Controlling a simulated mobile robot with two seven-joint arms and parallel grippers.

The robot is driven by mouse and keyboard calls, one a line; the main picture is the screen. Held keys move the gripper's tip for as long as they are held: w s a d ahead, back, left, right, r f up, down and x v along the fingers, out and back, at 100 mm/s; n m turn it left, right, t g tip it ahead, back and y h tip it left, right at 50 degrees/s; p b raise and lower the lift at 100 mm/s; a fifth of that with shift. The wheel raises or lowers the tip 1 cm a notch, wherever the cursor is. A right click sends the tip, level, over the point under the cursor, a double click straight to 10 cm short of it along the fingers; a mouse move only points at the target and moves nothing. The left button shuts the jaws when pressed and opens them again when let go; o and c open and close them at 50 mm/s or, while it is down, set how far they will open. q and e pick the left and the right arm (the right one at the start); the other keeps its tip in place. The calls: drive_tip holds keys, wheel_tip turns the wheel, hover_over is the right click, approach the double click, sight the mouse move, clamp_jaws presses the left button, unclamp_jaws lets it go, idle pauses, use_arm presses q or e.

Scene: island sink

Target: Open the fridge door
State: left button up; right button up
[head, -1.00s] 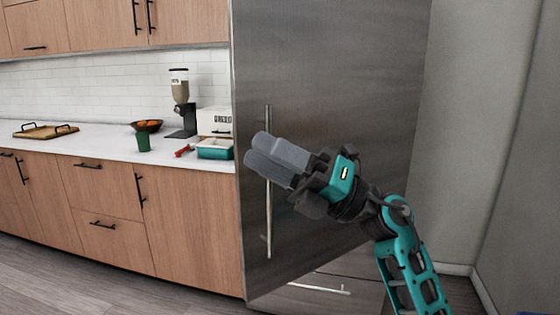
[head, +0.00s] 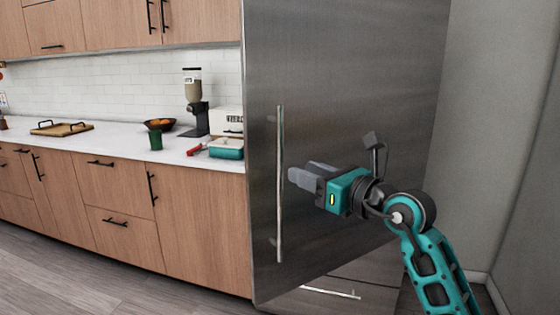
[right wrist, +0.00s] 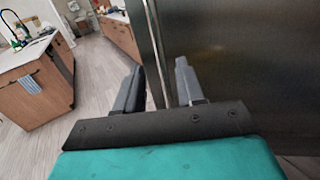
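The fridge door (head: 345,85) is a tall grey steel panel with a long vertical bar handle (head: 280,185) near its left edge. Its lower left corner juts out in front of the drawer below, so it appears partly open. My right gripper (head: 297,178) points left, its fingertips just right of the handle's middle. In the right wrist view, the gripper (right wrist: 158,85) is open, and the handle (right wrist: 152,45) shows between its fingers. The frames do not settle whether the fingers surround the bar or touch it. My left gripper is not in view.
A steel drawer (head: 365,283) with a horizontal handle lies below the door. A wall (head: 490,120) stands at right. The counter (head: 95,138) at left holds a teal container (head: 226,152) and other items. The floor (head: 90,275) in front is clear.

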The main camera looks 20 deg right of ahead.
sight(283, 164)
drive_tip(key=x, duration=0.8)
drive_tip(key=shift+w+a, duration=0.15)
drive_tip(key=shift+w, duration=0.05)
drive_tip(key=shift+f, duration=0.1)
clamp_jaws()
